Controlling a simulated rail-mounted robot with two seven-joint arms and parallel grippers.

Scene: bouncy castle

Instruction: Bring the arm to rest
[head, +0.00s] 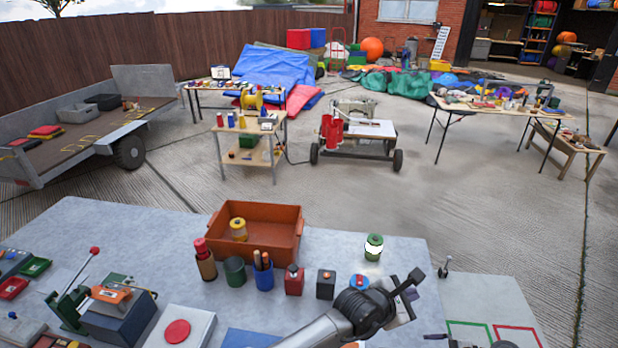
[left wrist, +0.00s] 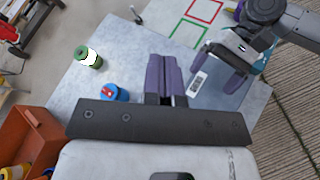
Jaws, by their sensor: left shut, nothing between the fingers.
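My left gripper (head: 412,284) is shut and empty, held above the right part of the grey table (head: 395,262) in the head view. In the left wrist view its two purple fingers (left wrist: 166,76) lie together over the table with nothing between them. My right gripper (left wrist: 217,68) shows at the upper right of the left wrist view, with its fingers apart. Only a dark bit of that arm shows at the bottom edge of the head view.
A green-and-white jar (head: 374,247) and a blue round item with red on top (head: 359,282) stand close to my left gripper. An orange bin (head: 280,212), cups and small blocks stand further left. A white label (left wrist: 198,83) lies near my right gripper.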

